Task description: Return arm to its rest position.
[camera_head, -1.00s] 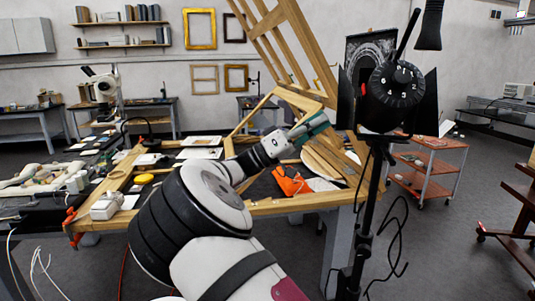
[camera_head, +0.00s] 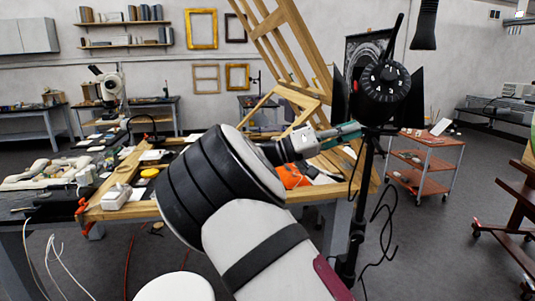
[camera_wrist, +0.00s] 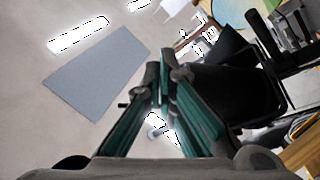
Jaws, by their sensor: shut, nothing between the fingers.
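My gripper (camera_head: 350,131) shows in the head view at the end of my white and black arm, in front of the wooden easel and close to the black studio lamp. Its green fingers are closed and empty. In the wrist view my gripper (camera_wrist: 160,90) points up toward the pale ceiling, with its fingers together at the tips. I cannot tell whether the fingertips touch the lamp or only overlap it in the picture.
The black studio lamp (camera_head: 383,85) stands on a thin stand at the right of my gripper. The wooden easel (camera_head: 290,50) rises behind. The wooden worktable (camera_head: 140,210) lies below and left. A red cart (camera_head: 425,160) stands right. Open floor lies at the lower right.

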